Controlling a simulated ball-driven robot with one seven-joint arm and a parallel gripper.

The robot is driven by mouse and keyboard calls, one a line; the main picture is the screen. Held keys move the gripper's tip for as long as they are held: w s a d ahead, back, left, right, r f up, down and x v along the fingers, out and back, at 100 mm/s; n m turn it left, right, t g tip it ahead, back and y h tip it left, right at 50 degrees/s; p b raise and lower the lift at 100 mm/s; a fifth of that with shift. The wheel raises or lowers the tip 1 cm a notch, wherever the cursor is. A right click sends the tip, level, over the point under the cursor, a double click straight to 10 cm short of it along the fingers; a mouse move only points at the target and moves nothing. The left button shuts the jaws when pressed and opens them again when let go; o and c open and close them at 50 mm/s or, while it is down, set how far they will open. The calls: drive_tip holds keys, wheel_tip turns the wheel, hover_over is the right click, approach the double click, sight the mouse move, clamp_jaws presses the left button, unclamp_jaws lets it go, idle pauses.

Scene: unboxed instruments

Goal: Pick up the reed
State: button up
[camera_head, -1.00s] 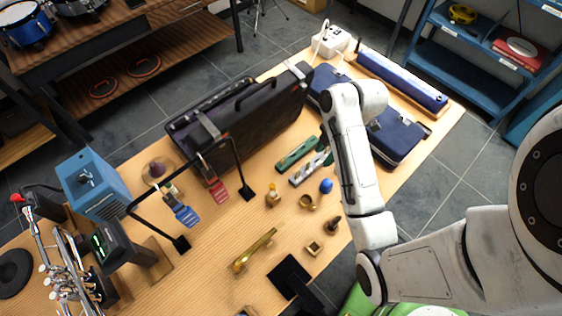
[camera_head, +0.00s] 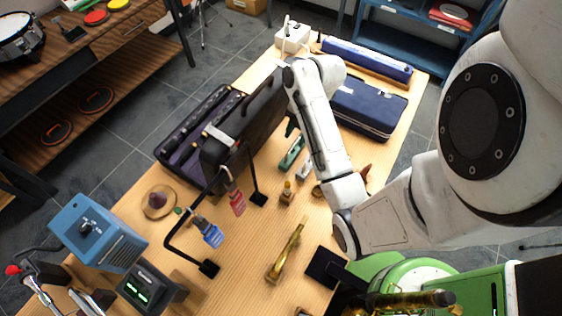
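I cannot pick out the reed with certainty; no piece in view is clearly it. Small items lie on the wooden table (camera_head: 240,262): a green slim piece (camera_head: 292,154), a pale slim piece (camera_head: 303,169) partly behind my arm, and a small amber bottle (camera_head: 287,192). A blue tag (camera_head: 208,233) and a red tag (camera_head: 235,198) hang on a black bent-rod stand. My gripper (camera_head: 291,126) shows only as a dark bit beside my forearm, near the black case and above the green piece. Its fingers are mostly hidden, so its opening and any hold cannot be told.
A large black case (camera_head: 255,115) stands behind the small items. A navy case (camera_head: 365,107) and a long blue case (camera_head: 367,60) lie at the far end. A blue box (camera_head: 95,235) and a brass piece (camera_head: 287,250) are nearer. Bare tabletop shows left of the brass piece.

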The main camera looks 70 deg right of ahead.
sight(286, 158)
drive_tip(key=b+x, duration=0.4)
drive_tip(key=x, duration=0.1)
drive_tip(key=shift+b+x, duration=0.5)
drive_tip(key=shift+x, duration=1.9)
drive_tip(key=shift+w, duration=0.15)
drive_tip(key=shift+c, duration=0.5)
drive_tip(key=shift+r, duration=0.1)
clamp_jaws()
